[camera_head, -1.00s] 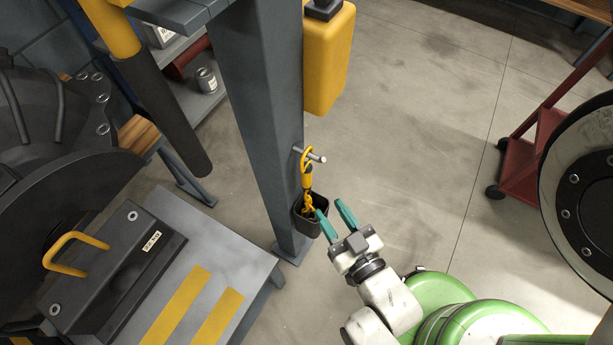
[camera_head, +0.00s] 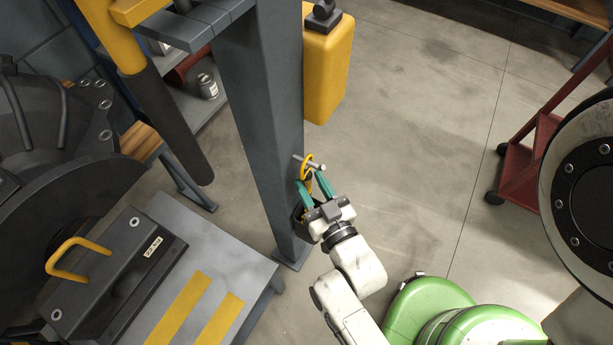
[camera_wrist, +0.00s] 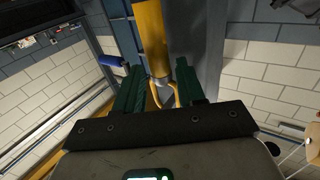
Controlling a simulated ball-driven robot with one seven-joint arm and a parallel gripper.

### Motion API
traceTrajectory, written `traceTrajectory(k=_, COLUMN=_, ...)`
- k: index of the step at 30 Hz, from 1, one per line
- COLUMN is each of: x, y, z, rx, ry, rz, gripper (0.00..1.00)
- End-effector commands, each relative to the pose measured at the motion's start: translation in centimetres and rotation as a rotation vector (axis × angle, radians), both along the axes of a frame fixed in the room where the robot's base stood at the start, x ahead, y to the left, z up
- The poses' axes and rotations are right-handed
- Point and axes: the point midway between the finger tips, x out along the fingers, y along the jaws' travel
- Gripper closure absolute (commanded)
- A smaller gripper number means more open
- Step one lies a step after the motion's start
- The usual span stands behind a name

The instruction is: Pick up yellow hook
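The yellow hook (camera_head: 307,175) hangs by its loop from a metal peg (camera_head: 313,163) on the side of the grey post. Its lower part is mostly hidden behind my gripper. My gripper (camera_head: 311,181) has its two green fingers apart, one on each side of the hook. In the wrist view, a yellow body with a thin loop (camera_wrist: 153,40) shows between the open fingers (camera_wrist: 158,72). Gaps show beside it, so the fingers do not look closed on it.
A black bin (camera_head: 299,221) sits below the hook against the grey post (camera_head: 262,120). A yellow canister (camera_head: 328,75) is behind the post. A grey bench (camera_head: 225,270) with yellow stripes stands at left. The floor at right is open up to a red cart (camera_head: 525,165).

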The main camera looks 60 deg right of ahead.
Motion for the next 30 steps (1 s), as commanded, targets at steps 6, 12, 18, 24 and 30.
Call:
traceTrajectory(k=6, x=0.94, y=-0.62, z=-0.05, rx=0.001, ry=0.001, rz=0.0, gripper=0.61)
traceTrajectory(k=12, x=0.91, y=-0.6, z=-0.06, rx=0.001, ry=0.001, rz=0.0, gripper=0.66)
traceTrajectory(k=18, x=0.9, y=-0.6, z=-0.06, rx=0.001, ry=0.001, rz=0.0, gripper=0.85)
traceTrajectory(k=24, x=0.89, y=-0.6, z=-0.06, rx=0.001, ry=0.001, rz=0.0, gripper=1.0)
traceTrajectory(k=30, x=0.9, y=-0.6, z=-0.02, rx=-0.001, ry=0.001, rz=0.0, gripper=1.0)
